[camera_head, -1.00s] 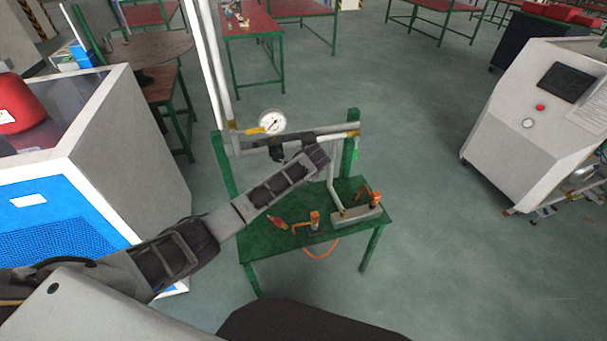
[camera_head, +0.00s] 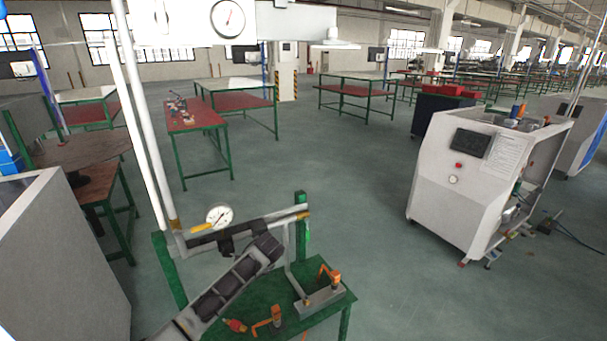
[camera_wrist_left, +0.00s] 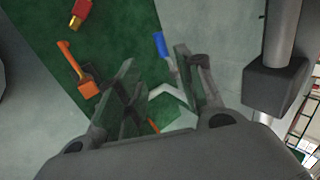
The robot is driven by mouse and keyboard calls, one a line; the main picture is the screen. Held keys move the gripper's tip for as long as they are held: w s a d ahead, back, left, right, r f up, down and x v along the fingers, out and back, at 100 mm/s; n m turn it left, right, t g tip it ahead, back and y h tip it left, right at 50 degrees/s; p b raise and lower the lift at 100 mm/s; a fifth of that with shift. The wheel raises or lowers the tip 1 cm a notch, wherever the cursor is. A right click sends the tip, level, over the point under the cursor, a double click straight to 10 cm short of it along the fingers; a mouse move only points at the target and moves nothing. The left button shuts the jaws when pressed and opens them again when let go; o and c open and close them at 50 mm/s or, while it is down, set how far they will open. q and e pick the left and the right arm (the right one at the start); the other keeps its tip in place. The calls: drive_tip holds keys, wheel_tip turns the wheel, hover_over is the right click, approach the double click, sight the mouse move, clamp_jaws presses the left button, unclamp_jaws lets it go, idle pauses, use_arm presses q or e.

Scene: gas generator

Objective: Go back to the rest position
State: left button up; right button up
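My left arm (camera_head: 225,295) comes in from the lower left of the head view, its far end close to the horizontal pipe (camera_head: 270,228) above the green table (camera_head: 275,296). Its fingertips are hard to make out there. In the left wrist view my left gripper (camera_wrist_left: 157,66) has its two fingers apart, with nothing visibly held between them. Below the fingers are the green tabletop (camera_wrist_left: 35,40), an orange-handled valve (camera_wrist_left: 78,72), a red and yellow part (camera_wrist_left: 80,12) and a blue handle (camera_wrist_left: 161,45). My right gripper is in neither view.
A pressure gauge (camera_head: 219,216) and an upright white pipe (camera_head: 148,130) stand left of the arm's end. A pale cabinet (camera_head: 60,260) is at left. A white machine (camera_head: 470,190) is at right. Open floor (camera_head: 345,150) lies between. Red-topped tables (camera_head: 195,118) stand behind.

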use_arm(q)
drive_tip(key=s+d+f+n+g+h, duration=0.1)
drive_tip(key=s+d+f+h, duration=0.15)
drive_tip(key=s, duration=0.55)
drive_tip(key=s+d+f+n+h, duration=0.15)
drive_tip(key=s+d, duration=0.25)
drive_tip(key=s, duration=0.4)
drive_tip(key=s+a+r+n, duration=0.2)
drive_tip(key=s+a+n, duration=0.15)
drive_tip(key=s, duration=0.75)
drive_tip(key=s+a+r+n, duration=0.2)
drive_tip(key=s+a+n, duration=0.15)
drive_tip(key=s, duration=0.75)
wheel_tip(320, 180, down, 33)
drive_tip(key=s+g, duration=0.2)
drive_tip(key=s, duration=0.1)
drive_tip(key=s+a+f, duration=0.2)
drive_tip(key=s+f, duration=0.7)
drive_tip(key=s, duration=0.2)
drive_tip(key=s+a+f+g, duration=0.1)
drive_tip(key=s+a+f, duration=0.1)
drive_tip(key=s+f, duration=0.8)
drive_tip(key=shift+s+a+f+m, duration=0.3)
drive_tip(key=shift+s+m, duration=0.05)
drive_tip(key=shift+s, duration=0.05)
